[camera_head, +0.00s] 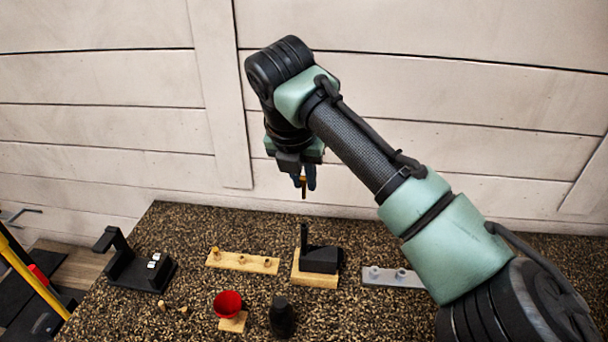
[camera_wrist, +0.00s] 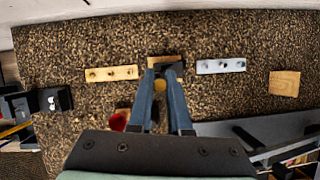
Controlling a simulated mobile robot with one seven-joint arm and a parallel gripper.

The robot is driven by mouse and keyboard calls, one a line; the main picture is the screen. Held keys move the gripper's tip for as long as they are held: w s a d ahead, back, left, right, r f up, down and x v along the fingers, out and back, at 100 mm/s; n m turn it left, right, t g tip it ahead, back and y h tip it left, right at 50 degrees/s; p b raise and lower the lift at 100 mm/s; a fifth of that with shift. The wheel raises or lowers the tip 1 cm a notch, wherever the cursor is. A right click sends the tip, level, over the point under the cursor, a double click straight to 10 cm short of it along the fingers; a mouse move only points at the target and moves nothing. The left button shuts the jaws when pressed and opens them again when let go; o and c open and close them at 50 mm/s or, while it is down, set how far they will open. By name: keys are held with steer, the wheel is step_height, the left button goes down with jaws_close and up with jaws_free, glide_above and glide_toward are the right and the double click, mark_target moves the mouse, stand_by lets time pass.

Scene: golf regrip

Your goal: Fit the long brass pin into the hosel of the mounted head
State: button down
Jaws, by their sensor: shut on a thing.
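My gripper (camera_head: 304,182) is shut on a thin brass pin (camera_head: 304,190), which hangs down roughly upright below the fingertips. In the head view it is in the air, above and behind the mounted head. The mounted head (camera_head: 321,260) is a black block on a pale wooden base (camera_head: 313,280), with a dark upright hosel (camera_head: 304,236) at its left side. The pin is well above the hosel and apart from it. In the wrist view my gripper (camera_wrist: 165,68) partly covers the mounted head; the pin's tip cannot be made out there.
A wooden strip with pegs (camera_head: 242,262) lies left of the mounted head, a grey strip (camera_head: 393,276) right. In front stand a red cup (camera_head: 228,303) and a dark bottle-like object (camera_head: 282,318). A black stand (camera_head: 140,270) is far left. A wooden block (camera_wrist: 284,83) lies right.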

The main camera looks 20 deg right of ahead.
steer(key=b, duration=0.2)
glide_above(304, 234)
steer(key=shift+w+d+f, duration=0.1)
steer(key=shift+w+f, duration=0.1)
steer(key=shift+f, duration=1.25)
steer(key=shift+w+f, duration=0.2)
steer(key=shift+f, duration=1.2)
steer(key=shift+p, duration=1.15)
steer(key=shift+f+b, duration=0.5)
steer(key=shift+f, duration=1.2)
steer(key=c, duration=0.8)
jaws_free()
steer(key=shift+o, duration=0.2)
steer(key=shift+r, duration=0.1)
steer(key=b+v, duration=0.1)
steer(key=v, duration=1.2)
steer(key=shift+b, duration=0.3)
